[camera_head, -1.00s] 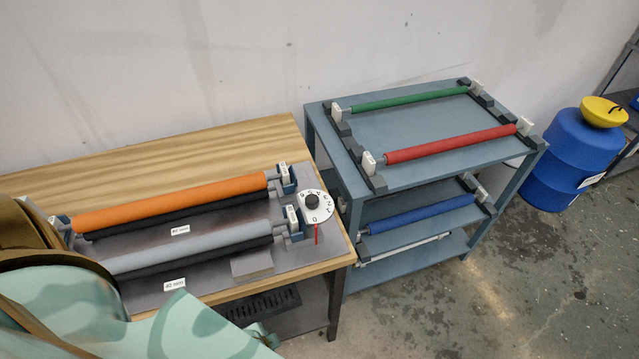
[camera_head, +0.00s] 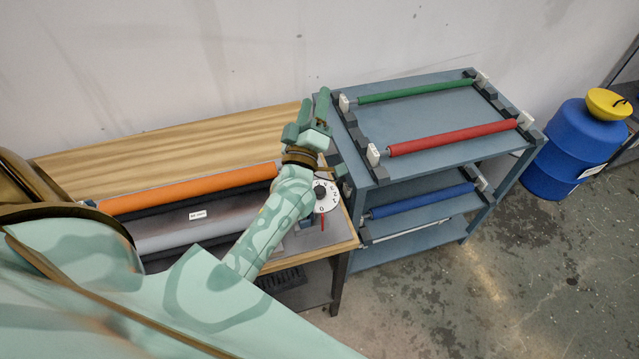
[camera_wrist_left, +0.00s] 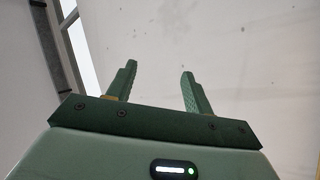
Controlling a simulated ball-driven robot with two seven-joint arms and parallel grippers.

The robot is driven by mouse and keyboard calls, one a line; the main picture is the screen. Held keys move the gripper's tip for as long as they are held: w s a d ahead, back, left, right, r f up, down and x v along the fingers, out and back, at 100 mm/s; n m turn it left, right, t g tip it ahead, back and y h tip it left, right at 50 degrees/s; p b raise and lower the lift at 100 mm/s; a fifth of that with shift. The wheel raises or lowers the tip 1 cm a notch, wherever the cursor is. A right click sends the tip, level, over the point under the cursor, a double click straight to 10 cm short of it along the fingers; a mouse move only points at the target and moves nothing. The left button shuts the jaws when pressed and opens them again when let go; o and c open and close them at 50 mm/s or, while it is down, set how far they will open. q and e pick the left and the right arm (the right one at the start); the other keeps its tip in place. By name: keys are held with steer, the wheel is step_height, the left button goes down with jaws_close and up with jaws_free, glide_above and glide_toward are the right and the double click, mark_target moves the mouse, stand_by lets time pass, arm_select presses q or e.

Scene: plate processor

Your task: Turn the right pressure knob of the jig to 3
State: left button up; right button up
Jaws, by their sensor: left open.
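The jig's pressure knob (camera_head: 320,191) is dark and sits on a white numbered dial at the table's right end, beside the rollers. A red pointer mark (camera_head: 322,224) stands below the dial, close to the 0. My forearm and wrist pass just left of the dial and cover part of the jig. My left gripper (camera_head: 313,108) is beyond the knob, above the table's back right corner, and points away toward the wall. In the left wrist view its fingers (camera_wrist_left: 160,72) are apart with nothing between them. My right gripper is not in view.
An orange roller (camera_head: 190,188) and a grey roller (camera_head: 190,236) lie on the wooden table (camera_head: 170,146). A blue-grey rack (camera_head: 425,120) with green, red and blue rollers stands close on the right. A blue barrel (camera_head: 565,150) stands farther right.

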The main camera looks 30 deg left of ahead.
arm_select(q)
steer(key=s+a+r+n+g+y, duration=0.1)
steer(key=a+r+n+g+y, duration=0.35)
steer(key=a+n+y, duration=0.4)
steer(key=s+a+n+g+y+p, duration=0.1)
steer(key=s+a+n+g+y, duration=0.15)
steer(key=n+g, duration=0.7)
steer(key=n+g+h+p, duration=0.2)
steer(key=n+g+h, duration=0.5)
steer(key=n+h, duration=1)
glide_above(320, 190)
step_height(320, 190, down, 12)
steer(key=h, duration=0.1)
steer(key=shift+h, duration=0.3)
step_height(320, 190, down, 15)
steer(key=b, duration=0.7)
steer(key=shift+r+b, duration=0.15)
steer(key=shift+b, duration=0.2)
steer(key=shift+f, duration=0.55)
